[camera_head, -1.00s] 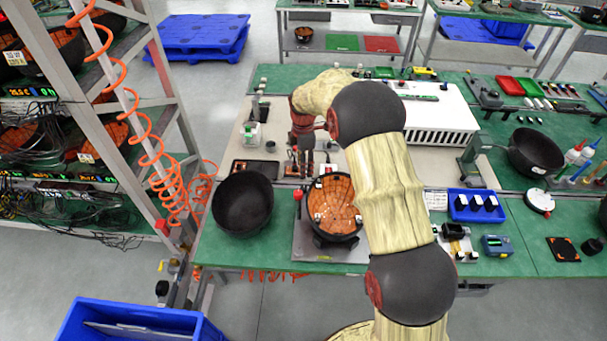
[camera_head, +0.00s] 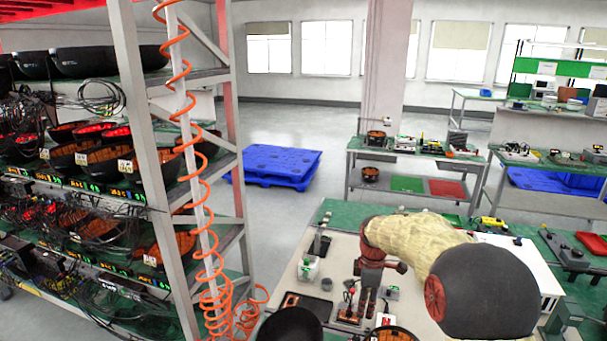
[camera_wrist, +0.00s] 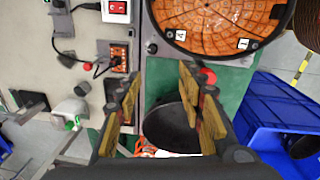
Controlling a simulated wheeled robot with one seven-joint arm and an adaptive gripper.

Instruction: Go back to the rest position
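My gripper (camera_wrist: 160,80) shows in the wrist view with its two yellowish fingers well apart and nothing held between them. In the head view, my arm reaches over the green-edged bench and my gripper (camera_head: 367,297) points down above its pale work surface, small and hard to make out. Below it in the wrist view are an empty black bowl (camera_wrist: 168,128) and a round orange-celled board (camera_wrist: 215,18) in a dark rim. In the head view only the tops of the black bowl (camera_head: 290,325) and the orange-celled unit (camera_head: 391,334) show at the bottom edge.
A rack (camera_head: 135,110) with bowls, cables and lit displays stands at the left, with a coiled orange hose (camera_head: 200,200) beside it. A blue bin (camera_wrist: 285,110) shows in the wrist view. A blue pallet (camera_head: 272,165) lies on open floor behind. Another bench (camera_head: 420,157) stands farther back.

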